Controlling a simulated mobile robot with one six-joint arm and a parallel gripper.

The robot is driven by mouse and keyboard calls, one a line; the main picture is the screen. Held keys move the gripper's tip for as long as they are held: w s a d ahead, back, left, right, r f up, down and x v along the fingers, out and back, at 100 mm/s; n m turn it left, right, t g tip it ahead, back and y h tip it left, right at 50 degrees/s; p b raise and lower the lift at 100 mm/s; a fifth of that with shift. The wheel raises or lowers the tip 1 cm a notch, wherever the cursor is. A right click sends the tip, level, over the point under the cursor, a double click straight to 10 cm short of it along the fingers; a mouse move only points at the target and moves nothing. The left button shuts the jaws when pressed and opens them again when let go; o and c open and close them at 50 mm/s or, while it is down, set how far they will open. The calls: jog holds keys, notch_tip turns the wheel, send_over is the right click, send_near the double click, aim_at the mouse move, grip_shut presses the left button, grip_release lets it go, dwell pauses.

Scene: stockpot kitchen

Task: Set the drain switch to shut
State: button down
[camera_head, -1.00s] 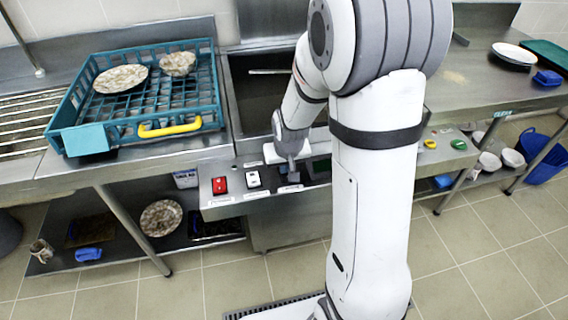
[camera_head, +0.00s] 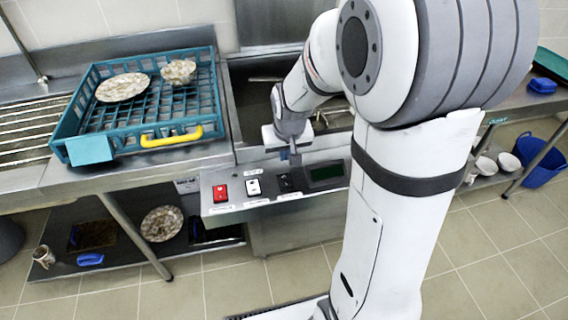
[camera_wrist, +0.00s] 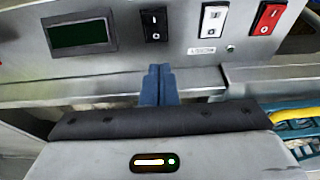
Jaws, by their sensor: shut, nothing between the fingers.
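A black rocker switch (camera_head: 285,183) sits on the steel control panel, left of a dark green display (camera_head: 326,173). It also shows in the wrist view (camera_wrist: 154,24), with pale marks at both ends. A white switch (camera_head: 254,187) and a red switch (camera_head: 220,192) are to its left in the head view. The labels are too small to read, so I cannot tell which is the drain switch or which way each is tipped. My gripper (camera_head: 294,157) is shut and empty. Its blue fingertips (camera_wrist: 160,72) are apart from the panel, near the black switch.
A teal dish rack (camera_head: 140,100) with a plate and a bowl stands on the left counter. The sink (camera_head: 255,105) lies behind the panel. My arm hides the panel's right part. A shelf below holds a plate (camera_head: 161,223).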

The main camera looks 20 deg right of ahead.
jog(key=shift+w+v, duration=0.15)
jog(key=shift+v, duration=0.85)
jog(key=shift+w+v, duration=0.2)
jog(key=shift+v, duration=0.85)
jog(key=shift+r, duration=0.1)
